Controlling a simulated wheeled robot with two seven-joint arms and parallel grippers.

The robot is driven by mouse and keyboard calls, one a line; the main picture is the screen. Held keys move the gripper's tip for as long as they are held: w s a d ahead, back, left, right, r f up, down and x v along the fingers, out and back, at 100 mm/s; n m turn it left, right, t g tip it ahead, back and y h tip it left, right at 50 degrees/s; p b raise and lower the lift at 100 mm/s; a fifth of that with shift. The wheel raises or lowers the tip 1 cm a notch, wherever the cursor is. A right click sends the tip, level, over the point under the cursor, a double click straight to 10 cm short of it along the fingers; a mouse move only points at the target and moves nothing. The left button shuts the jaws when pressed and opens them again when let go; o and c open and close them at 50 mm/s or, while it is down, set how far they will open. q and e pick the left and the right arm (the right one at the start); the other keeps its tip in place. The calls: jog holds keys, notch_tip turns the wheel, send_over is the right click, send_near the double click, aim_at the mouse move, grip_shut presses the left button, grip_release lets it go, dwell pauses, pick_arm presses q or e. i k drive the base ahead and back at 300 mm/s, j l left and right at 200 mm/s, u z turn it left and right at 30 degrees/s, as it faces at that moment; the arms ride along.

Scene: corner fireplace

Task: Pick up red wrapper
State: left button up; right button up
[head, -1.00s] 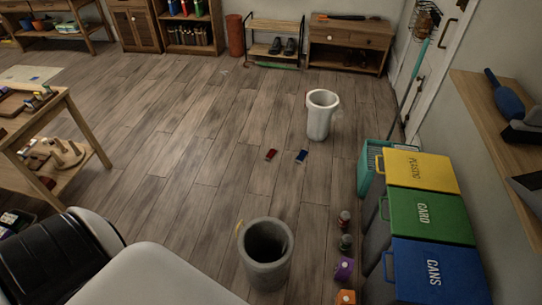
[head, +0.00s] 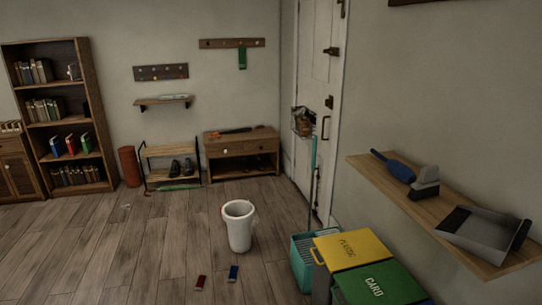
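A small red wrapper (head: 201,282) lies flat on the wooden floor near the bottom of the head view. A small blue wrapper (head: 233,273) lies just to its right, apart from it. Both are in front of a white bin (head: 239,227) that stands upright on the floor. Neither of my grippers shows in the head view.
Lidded yellow (head: 352,250) and green (head: 380,284) recycling bins stand at the lower right, with a teal crate (head: 303,262) beside them. A wall shelf (head: 450,221) holds a brush and dustpan. A bookcase, shoe rack and cabinet line the back wall.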

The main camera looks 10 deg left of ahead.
aim_at(199, 286)
jog(key=j+z, duration=0.1)
jog(key=j, duration=1.15)
jog(key=j+z, duration=0.1)
jog(key=j, duration=1.15)
jog(key=i+j, duration=0.25)
jog(key=j, duration=0.15)
jog(key=i+j+z, duration=0.1)
jog(key=i+j, duration=0.4)
jog(key=j, duration=0.3)
jog(key=i+j+z, duration=0.1)
jog(key=i+j, duration=0.15)
jog(key=j, duration=0.15)
jog(key=i+j, duration=0.25)
jog(key=j, duration=0.15)
